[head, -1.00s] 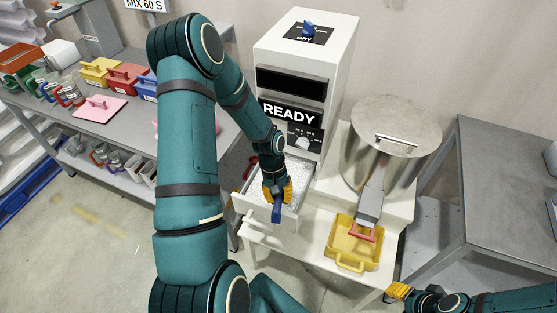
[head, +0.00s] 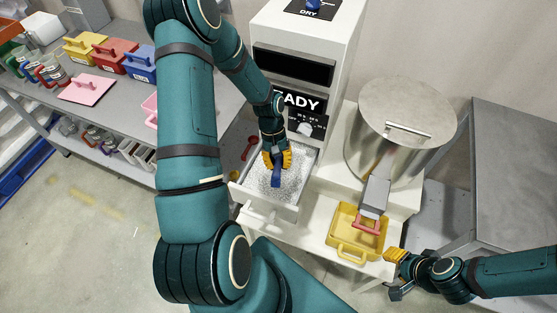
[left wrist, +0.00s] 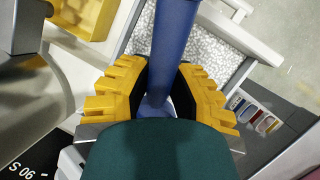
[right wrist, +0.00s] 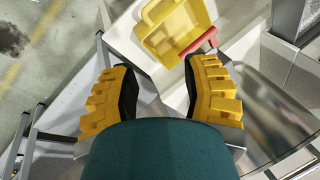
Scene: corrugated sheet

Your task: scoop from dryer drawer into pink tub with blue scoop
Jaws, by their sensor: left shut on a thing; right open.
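The dryer (head: 305,65) stands in the middle with its drawer (head: 290,210) pulled out, full of pale granules (head: 258,183). My left gripper (head: 277,162) is over the drawer and shut on the blue scoop (head: 276,178). In the left wrist view the scoop's blue handle (left wrist: 172,45) stands between the yellow fingers, with granules behind it; the scoop's bowl is hidden there. The pink tub (head: 150,108) is on the bench at left, mostly hidden behind my left arm. My right gripper (head: 398,272) is open and empty, beside the yellow bin.
A yellow bin (head: 345,250) sits under the chute of a steel hopper (head: 400,120). A pink lid (head: 87,89) and yellow, red and blue tubs (head: 140,62) stand on the left bench. A steel table (head: 510,170) is at right.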

